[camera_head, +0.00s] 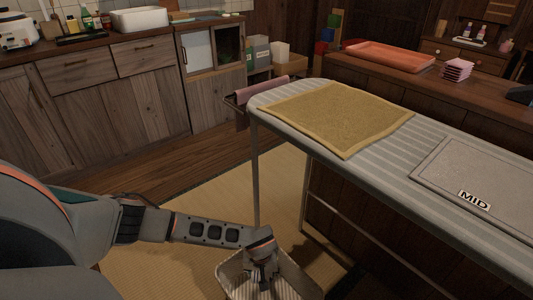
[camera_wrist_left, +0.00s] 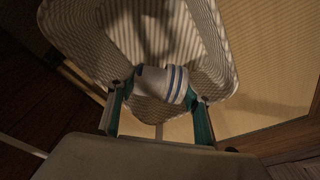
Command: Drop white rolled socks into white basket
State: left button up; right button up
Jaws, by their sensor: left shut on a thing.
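The white rolled socks (camera_wrist_left: 162,83), white with blue stripes, are between the fingers of my left gripper (camera_wrist_left: 160,92) in the left wrist view. The gripper is shut on them. The white basket (camera_wrist_left: 205,45) has a striped lining and lies open just beyond the socks. In the head view the basket (camera_head: 301,279) is at the bottom middle on the floor, and my left gripper (camera_head: 263,262) is over its opening. The socks are hidden there behind the gripper. My right gripper is not in either view.
An ironing board (camera_head: 400,150) with a yellow cloth (camera_head: 338,115) and a grey panel marked MID (camera_head: 485,185) stands to the right of the basket. Its legs rise close behind the basket. Tatami floor (camera_head: 170,262) is clear to the left. Wooden cabinets (camera_head: 120,110) line the back.

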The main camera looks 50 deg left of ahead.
pick_arm(q)
jog(key=shift+w, duration=0.1)
jog(key=o, duration=0.9)
jog(key=shift+o, duration=0.2)
notch_tip(320, 180, up, 12)
jog(key=s+d, duration=0.1)
jog(key=shift+s, duration=0.2)
jog(key=shift+d+f, duration=0.1)
